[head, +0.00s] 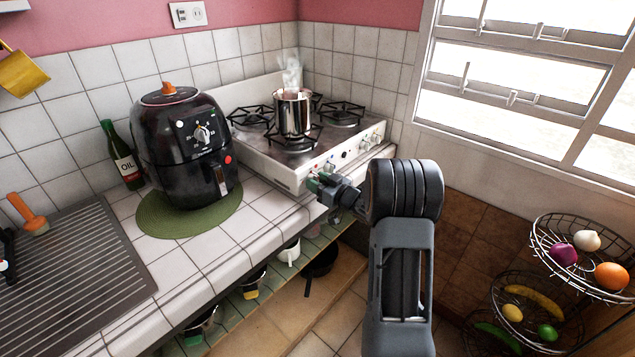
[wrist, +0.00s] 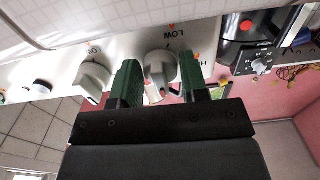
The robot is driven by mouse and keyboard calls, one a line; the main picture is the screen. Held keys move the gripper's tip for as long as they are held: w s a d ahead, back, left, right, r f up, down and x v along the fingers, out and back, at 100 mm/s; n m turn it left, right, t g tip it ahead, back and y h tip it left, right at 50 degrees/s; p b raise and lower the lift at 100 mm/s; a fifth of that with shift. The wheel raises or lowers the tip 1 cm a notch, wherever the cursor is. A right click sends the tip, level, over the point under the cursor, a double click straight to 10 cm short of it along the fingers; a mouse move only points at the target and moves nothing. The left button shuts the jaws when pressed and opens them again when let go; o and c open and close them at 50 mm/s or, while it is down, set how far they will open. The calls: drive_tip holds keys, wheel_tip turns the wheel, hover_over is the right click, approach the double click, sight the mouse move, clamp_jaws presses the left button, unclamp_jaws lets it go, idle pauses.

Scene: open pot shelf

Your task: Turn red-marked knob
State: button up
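The white stove (head: 297,172) has a row of light knobs along its sloped front panel. My gripper (head: 324,181) is at the near left end of this panel. In the wrist view, a round light-grey knob (wrist: 160,66) shows between the two dark green fingers of my gripper (wrist: 160,80). It lies by the word LOW, with small orange-red marks around it. The fingers stand apart, one on each side of the knob; I cannot tell whether they press on it. A second grey knob (wrist: 94,76) is left of the fingers, with orange-red marks nearby too.
A steaming metal pot (head: 293,112) stands on the stove. A black air fryer (head: 178,150) on a green mat (head: 152,222) stands left of the stove, an oil bottle (head: 122,158) beside it. A wire fruit rack (head: 545,262) is at the right.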

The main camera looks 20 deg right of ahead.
drive_tip(key=o, duration=0.3)
drive_tip(key=shift+o, duration=0.2)
drive_tip(key=b+v, duration=0.1)
drive_tip(key=v, duration=1.2)
drive_tip(key=shift+s, duration=0.4)
drive_tip(key=shift+d, duration=0.1)
